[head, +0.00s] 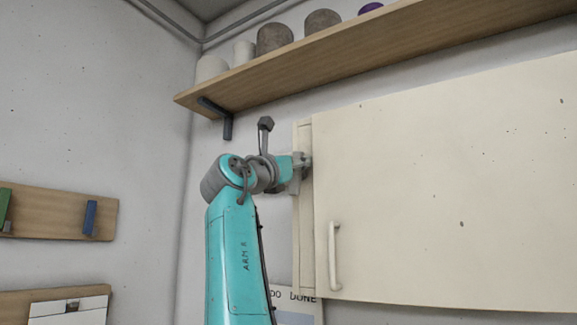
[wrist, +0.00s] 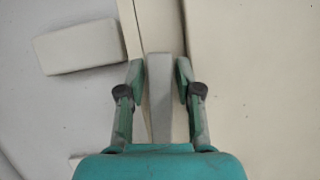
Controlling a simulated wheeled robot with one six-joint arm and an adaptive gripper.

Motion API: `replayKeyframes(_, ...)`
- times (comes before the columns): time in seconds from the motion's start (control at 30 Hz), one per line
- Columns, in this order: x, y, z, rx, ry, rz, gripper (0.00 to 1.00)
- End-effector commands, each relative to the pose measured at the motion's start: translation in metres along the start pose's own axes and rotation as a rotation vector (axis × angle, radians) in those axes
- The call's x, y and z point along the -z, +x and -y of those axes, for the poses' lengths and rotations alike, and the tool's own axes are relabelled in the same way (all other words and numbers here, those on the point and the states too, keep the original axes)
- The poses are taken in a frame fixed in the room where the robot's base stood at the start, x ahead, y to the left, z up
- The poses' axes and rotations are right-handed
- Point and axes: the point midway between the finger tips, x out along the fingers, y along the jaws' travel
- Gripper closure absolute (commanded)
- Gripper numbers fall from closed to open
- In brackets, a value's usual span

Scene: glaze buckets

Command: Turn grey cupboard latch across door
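The cream cupboard door (head: 440,190) is flat against its frame, with a pale upright handle (head: 335,256) at its lower left. My gripper (head: 303,160) is at the upper left edge of the cupboard, beside the door. In the wrist view my gripper (wrist: 161,78) has its two fingers apart, one on each side of a grey tapered bar, the latch (wrist: 160,95). In the head view my gripper largely hides the latch.
A wooden shelf (head: 300,65) with several pots runs above the cupboard, on a dark bracket (head: 222,119). A pale block (wrist: 76,45) lies left of the fingers in the wrist view. Wooden boards (head: 55,211) are on the left wall. The wall between is clear.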

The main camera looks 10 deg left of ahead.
Motion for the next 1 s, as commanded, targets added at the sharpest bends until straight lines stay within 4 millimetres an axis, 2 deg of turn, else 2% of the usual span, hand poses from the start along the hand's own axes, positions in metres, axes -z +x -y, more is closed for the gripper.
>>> replayKeyframes(0.17, 0.001, -0.020, -0.002, -0.003, 0.002, 0.000, 0.66)
replayKeyframes(0.4, 0.001, -0.068, -0.002, -0.003, 0.002, 0.000, 0.66)
replayKeyframes(0.6, 0.001, -0.100, -0.001, -0.002, 0.002, -0.001, 0.66)
replayKeyframes(0.8, 0.001, -0.116, -0.001, -0.001, 0.000, -0.001, 0.66)
replayKeyframes(1.0, 0.001, -0.118, 0.000, 0.000, -0.001, -0.001, 0.66)
